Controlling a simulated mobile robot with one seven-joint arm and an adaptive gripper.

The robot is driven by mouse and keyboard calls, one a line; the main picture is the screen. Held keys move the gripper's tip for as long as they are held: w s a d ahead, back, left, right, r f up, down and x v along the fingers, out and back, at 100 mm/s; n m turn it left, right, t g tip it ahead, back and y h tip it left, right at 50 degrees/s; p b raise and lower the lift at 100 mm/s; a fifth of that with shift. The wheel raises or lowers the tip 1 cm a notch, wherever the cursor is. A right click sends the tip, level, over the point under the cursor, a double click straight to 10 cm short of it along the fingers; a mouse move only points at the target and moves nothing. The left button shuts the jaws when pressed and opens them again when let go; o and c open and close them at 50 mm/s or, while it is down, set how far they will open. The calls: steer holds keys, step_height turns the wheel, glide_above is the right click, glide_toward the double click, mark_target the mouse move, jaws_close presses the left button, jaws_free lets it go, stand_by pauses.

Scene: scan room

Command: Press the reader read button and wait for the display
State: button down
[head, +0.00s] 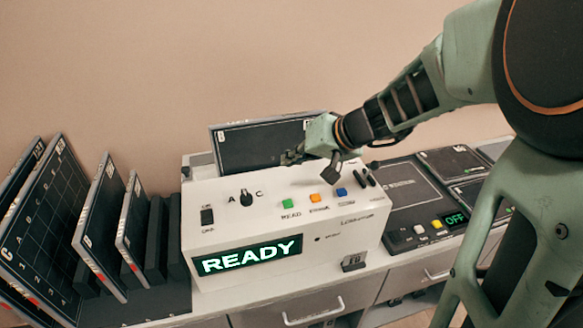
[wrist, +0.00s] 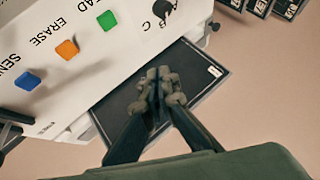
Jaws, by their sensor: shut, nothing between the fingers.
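The white reader (head: 300,235) stands on the counter, its lit display (head: 248,256) showing READY in green. The green read button (head: 288,203) is on its top panel, left of the orange erase button (head: 315,198) and the blue send button (head: 341,192). In the wrist view the green button (wrist: 107,21) shows at the top, uncovered. My gripper (head: 290,157) is above the rear of the reader, apart from the buttons. Its fingers are together and empty; in the wrist view the fingertips (wrist: 158,80) overlap the dark plate.
A dark plate (head: 262,144) stands at the reader's rear. A black knob (head: 246,198) and a power switch (head: 207,215) are left of the buttons. Several dark plates (head: 45,235) lean in a rack at left. Another device (head: 408,195) at right shows OFF.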

steer(key=shift+s+a+f, duration=0.1)
steer(key=shift+s+f, duration=0.35)
steer(key=b, duration=0.4)
glide_above(290, 203)
step_height(290, 203, down, 7)
steer(key=shift+f+b, duration=0.9)
steer(key=shift+b, duration=0.3)
steer(key=shift+f+b, duration=0.2)
steer(key=shift+b, duration=0.1)
steer(key=shift+f+b, duration=0.25)
steer(key=shift+b, duration=0.3)
